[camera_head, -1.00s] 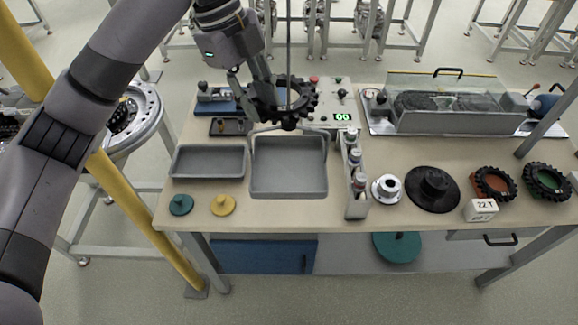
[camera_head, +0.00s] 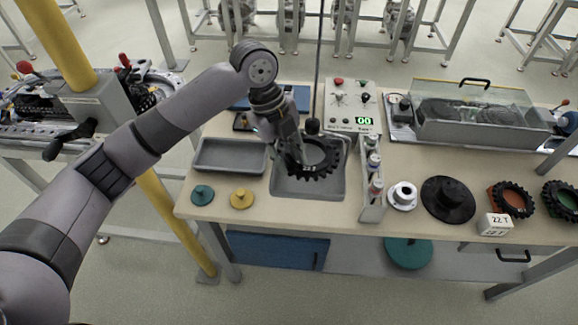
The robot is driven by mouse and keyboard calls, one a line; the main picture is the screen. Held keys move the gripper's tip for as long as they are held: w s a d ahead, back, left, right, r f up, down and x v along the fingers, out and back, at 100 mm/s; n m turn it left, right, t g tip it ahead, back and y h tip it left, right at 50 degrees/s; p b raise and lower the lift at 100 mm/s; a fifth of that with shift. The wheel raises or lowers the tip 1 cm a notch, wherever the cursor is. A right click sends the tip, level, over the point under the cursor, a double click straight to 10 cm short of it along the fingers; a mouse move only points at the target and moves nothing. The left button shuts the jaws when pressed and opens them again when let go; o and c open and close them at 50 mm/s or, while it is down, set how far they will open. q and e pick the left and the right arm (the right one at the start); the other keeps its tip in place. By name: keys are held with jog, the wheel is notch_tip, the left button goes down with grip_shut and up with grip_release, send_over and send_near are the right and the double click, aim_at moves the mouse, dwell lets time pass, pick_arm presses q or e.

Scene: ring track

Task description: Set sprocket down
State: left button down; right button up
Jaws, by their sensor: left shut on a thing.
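A black toothed sprocket (camera_head: 322,172) is held by my left gripper (camera_head: 293,163), which is shut on the left side of its ring. The sprocket is tilted and shows over the back part of a grey square tray (camera_head: 310,190) in the bench top. I cannot tell whether it touches the tray. The gripper's fingertips are partly hidden by the sprocket and by their own body. My right gripper is not in view.
A shallow grey tray (camera_head: 232,156) lies to the left, with teal (camera_head: 202,194) and yellow (camera_head: 241,198) knobbed discs in front. A bottle rack (camera_head: 372,200) stands close on the right. A control box (camera_head: 352,108) stands behind. Bare bench (camera_head: 290,217) lies in front.

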aim_at(289, 180)
pick_arm(q)
jog(key=shift+f+p, duration=0.55)
jog(key=shift+f, duration=1.6)
jog(key=shift+f, duration=0.1)
jog(key=c, duration=1.3)
grip_release()
jog(key=b+v, duration=0.3)
jog(key=v, duration=0.9)
jog(key=shift+s, duration=0.1)
